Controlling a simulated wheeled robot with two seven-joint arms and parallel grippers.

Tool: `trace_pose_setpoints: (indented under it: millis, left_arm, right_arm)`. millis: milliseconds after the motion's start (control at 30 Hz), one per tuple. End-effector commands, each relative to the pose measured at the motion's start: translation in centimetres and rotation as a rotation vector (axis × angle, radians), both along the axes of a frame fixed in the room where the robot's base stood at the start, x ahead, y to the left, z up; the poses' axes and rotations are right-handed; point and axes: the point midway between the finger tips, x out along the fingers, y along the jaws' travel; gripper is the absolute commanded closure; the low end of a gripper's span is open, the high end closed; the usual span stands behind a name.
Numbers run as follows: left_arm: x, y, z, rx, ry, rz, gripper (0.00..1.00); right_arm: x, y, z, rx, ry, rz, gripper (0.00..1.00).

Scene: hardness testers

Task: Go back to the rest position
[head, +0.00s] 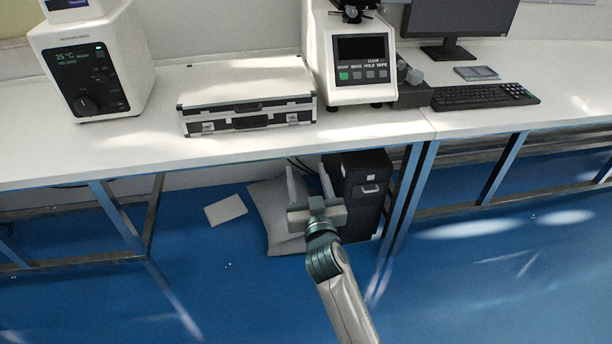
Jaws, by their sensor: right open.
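My right gripper (309,180) is in the lower middle of the head view, in front of the workbench's front edge. Its two fingers point away from me, apart, with nothing between them. Its arm comes in from the bottom, right of centre. My left gripper and arm are not in view. A white tester with a dark screen and a green button (350,60) stands on the bench behind the right gripper. A closed silver case with black trim (248,98) lies on the bench to the left of that tester.
A white device reading 25 °C (92,62) stands at the bench's left. A keyboard (485,96) and monitor (455,22) are at the right. The white bench (70,155) has blue-grey legs. Under it stand a dark cabinet (366,180) and a pale sack-like object (268,205). Blue floor is open around.

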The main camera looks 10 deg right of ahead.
Motion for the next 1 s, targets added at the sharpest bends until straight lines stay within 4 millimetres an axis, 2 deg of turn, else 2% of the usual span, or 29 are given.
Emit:
trace_pose_setpoints:
  millis: [200, 300, 367, 467, 567, 667, 767, 867, 1000]
  left_arm:
    - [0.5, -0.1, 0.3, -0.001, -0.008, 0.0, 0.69]
    - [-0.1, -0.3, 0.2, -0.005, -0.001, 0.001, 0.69]
    - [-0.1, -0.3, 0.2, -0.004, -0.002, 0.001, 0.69]
    - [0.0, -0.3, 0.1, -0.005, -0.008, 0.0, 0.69]
    - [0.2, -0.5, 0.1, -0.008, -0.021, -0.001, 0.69]
    - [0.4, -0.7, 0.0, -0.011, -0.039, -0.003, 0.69]
    - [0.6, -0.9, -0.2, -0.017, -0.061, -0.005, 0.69]
    - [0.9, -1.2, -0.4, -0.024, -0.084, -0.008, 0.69]
    - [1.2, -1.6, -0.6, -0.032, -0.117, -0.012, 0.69]
  right_arm:
    - [0.0, 0.0, 0.0, 0.0, 0.0, 0.0, 0.46]
    - [0.0, 0.0, -0.2, -0.001, 0.005, 0.001, 0.46]
    - [-0.1, 0.0, -0.8, -0.003, 0.015, 0.002, 0.46]
    - [-0.4, -0.1, -2.6, -0.013, 0.051, 0.007, 0.46]
    - [-1.1, -0.3, -5.8, -0.025, 0.114, 0.017, 0.46]
    - [-2.4, -0.5, -10.4, -0.041, 0.204, 0.031, 0.46]
    - [-4.6, -1.0, -15.9, -0.061, 0.312, 0.048, 0.46]
    - [-7.5, -1.6, -21.5, -0.077, 0.424, 0.067, 0.46]
    - [-12.5, -2.8, -28.8, -0.096, 0.579, 0.091, 0.46]
